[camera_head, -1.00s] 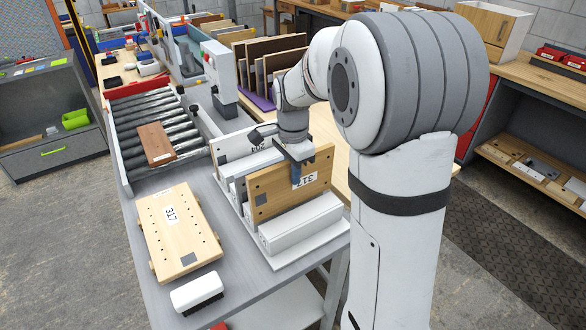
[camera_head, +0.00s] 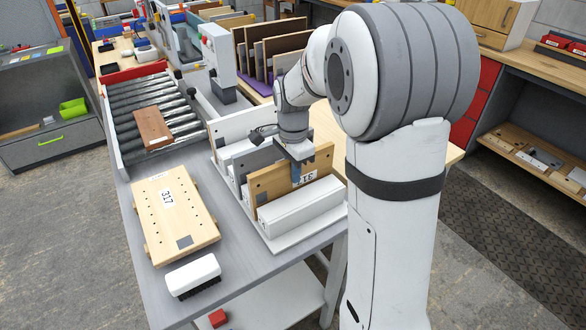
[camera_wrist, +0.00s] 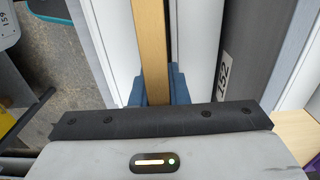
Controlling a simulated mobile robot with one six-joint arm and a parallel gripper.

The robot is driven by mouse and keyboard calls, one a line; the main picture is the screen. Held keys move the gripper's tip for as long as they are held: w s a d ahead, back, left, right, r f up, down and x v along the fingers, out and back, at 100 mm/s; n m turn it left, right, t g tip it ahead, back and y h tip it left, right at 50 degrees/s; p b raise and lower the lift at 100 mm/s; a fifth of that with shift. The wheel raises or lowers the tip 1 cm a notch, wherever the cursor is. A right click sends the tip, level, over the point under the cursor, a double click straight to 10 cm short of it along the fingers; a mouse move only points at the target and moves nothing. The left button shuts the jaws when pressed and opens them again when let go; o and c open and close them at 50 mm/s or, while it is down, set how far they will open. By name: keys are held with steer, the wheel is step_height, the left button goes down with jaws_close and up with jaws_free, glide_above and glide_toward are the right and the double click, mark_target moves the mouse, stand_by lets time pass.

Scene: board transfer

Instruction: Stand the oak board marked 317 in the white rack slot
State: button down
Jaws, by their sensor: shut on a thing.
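My gripper (camera_head: 297,170) is shut on the top edge of an upright oak board (camera_head: 270,182) with an upside-down 317 label, partly covered. The board stands between the rails of the white rack (camera_head: 302,212), its lower part hidden behind the front rail. I cannot tell whether its bottom edge touches the slot floor. In the wrist view the board's edge (camera_wrist: 152,45) runs between my blue fingertips (camera_wrist: 157,88), with white rails on both sides. A second oak piece labelled 317 (camera_head: 178,215) lies flat on the grey bench.
A grey board (camera_wrist: 255,50) with a label stands beside the held board in the rack. A white brush (camera_head: 194,274) lies at the bench's front. A brown board (camera_head: 153,128) rests on the roller conveyor (camera_head: 150,95). Several boards stand in a purple-based rack (camera_head: 270,60) behind.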

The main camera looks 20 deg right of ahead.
steer(key=c, duration=1.3)
jaws_free()
step_height(320, 180, up, 8)
steer(key=shift+f, duration=0.15)
steer(key=shift+s, duration=0.2)
steer(key=s+n+t, duration=0.1)
steer(key=s+n, duration=0.3)
steer(key=s, duration=0.3)
steer(key=s+f+n, duration=0.1)
steer(key=s+n, duration=0.4)
steer(key=s, duration=0.2)
steer(key=s+f+n+t, duration=0.1)
steer(key=s+n, duration=0.4)
steer(key=s, duration=0.1)
steer(key=shift+s+a+f+t, duration=0.1)
steer(key=shift+s+a+t, duration=0.2)
steer(key=shift+s, duration=0.1)
